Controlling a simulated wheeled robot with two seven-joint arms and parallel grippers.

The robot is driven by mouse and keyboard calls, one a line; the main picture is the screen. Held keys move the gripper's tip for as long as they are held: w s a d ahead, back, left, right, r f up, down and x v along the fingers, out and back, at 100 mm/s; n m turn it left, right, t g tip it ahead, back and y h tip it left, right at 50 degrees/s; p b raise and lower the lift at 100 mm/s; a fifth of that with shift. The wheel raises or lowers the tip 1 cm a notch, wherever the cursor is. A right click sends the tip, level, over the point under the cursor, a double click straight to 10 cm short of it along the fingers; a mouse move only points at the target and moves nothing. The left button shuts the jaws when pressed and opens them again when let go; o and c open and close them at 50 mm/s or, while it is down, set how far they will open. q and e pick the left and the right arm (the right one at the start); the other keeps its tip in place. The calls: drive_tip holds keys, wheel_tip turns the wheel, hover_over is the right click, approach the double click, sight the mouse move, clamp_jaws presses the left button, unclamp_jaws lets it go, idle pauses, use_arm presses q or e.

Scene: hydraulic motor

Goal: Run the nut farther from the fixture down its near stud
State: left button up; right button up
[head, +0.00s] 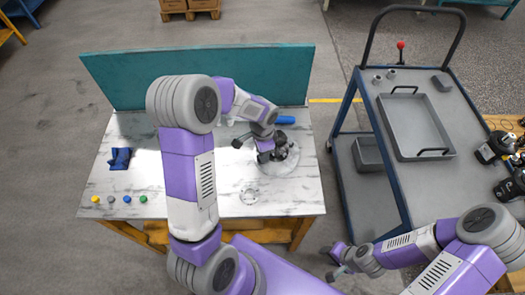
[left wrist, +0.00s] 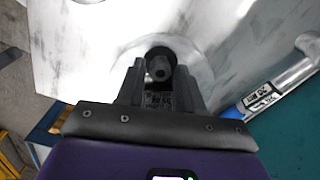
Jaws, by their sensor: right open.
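My left gripper (head: 268,154) is over the right part of the table, at a dark and grey assembly (head: 283,152) that it partly hides. In the left wrist view, the two fingers of my left gripper (left wrist: 160,70) stand apart on either side of a dark round part with a hole (left wrist: 158,66). I cannot tell whether they touch it. Nuts and studs are too small or too hidden to make out surely. My right gripper (head: 340,262) is open and empty, low in front of the cart.
The marble-topped table (head: 150,135) has a teal back panel (head: 130,75). A blue cylinder (head: 285,120), a blue block (head: 120,158), several coloured buttons (head: 127,199) and a faint ring (head: 249,196) are on it. The cart (head: 470,165) at right carries a grey tray (head: 417,90) and small parts (head: 391,74).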

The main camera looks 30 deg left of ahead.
use_arm(q)
drive_tip(key=shift+r+p, duration=1.4)
drive_tip(key=shift+r, duration=0.4)
drive_tip(key=shift+o, duration=0.5)
drive_tip(key=o, duration=0.5)
drive_tip(key=shift+c, duration=0.2)
wheel_tip(320, 180, up, 6)
drive_tip(key=p, duration=0.4)
drive_tip(key=shift+p, duration=0.3)
